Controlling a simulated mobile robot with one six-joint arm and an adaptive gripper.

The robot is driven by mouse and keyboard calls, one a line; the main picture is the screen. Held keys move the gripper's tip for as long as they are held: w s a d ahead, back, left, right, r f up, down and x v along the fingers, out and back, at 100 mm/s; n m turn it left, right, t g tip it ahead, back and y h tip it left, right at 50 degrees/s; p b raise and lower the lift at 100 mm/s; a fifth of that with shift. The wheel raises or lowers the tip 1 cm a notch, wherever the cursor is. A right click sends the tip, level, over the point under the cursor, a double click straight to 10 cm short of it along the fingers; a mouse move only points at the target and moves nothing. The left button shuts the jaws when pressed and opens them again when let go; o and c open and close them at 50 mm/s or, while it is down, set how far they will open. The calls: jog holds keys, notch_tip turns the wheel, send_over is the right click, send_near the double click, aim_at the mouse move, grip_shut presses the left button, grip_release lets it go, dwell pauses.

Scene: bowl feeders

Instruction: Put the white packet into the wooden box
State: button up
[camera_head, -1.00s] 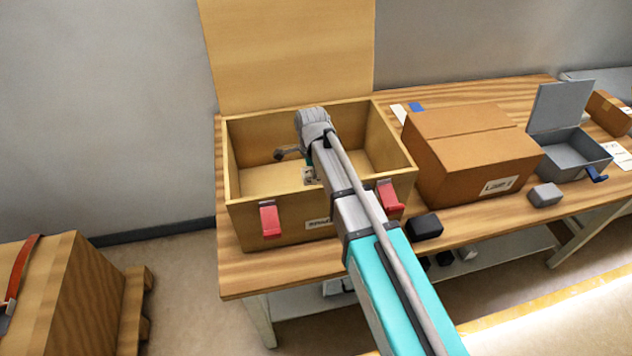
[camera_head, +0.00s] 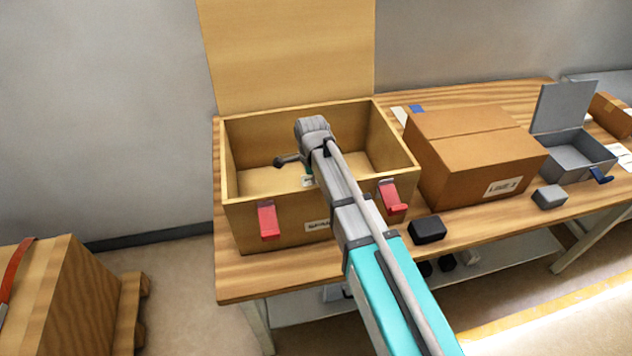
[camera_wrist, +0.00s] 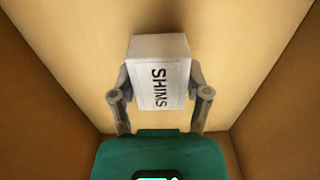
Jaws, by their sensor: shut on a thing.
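The open wooden box (camera_head: 266,221) stands on the workbench with its lid raised against the wall. My arm reaches over its front edge and my gripper is down inside it. In the wrist view my gripper (camera_wrist: 160,98) is shut on the white packet (camera_wrist: 160,72), which has "SHIMS" printed on it, with one finger on each side. The box's inner walls (camera_wrist: 262,45) surround the packet in that view. I cannot tell whether the packet touches the box floor. In the head view my arm hides most of the packet.
Two red latches (camera_head: 268,219) hang on the box's front. A closed cardboard box (camera_head: 470,150) stands close on the right.

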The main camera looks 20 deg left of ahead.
jog(key=shift+s+d+f, duration=0.1)
jog(key=shift+f, duration=0.1)
jog(key=o, duration=1.3)
jog(key=shift+s+b, duration=0.1)
jog(key=shift+b, duration=0.25)
jog(key=shift+c, duration=0.2)
jog(key=shift+d+f, duration=0.1)
jog(key=shift+s, duration=0.15)
jog(key=r+p, duration=0.3)
jog(key=p, duration=0.1)
jog(key=shift+w+r, duration=0.3)
jog(key=shift+r, duration=0.05)
notch_tip(320, 180, up, 10)
jog(key=p, duration=0.9)
jog(key=shift+a+f, duration=0.2)
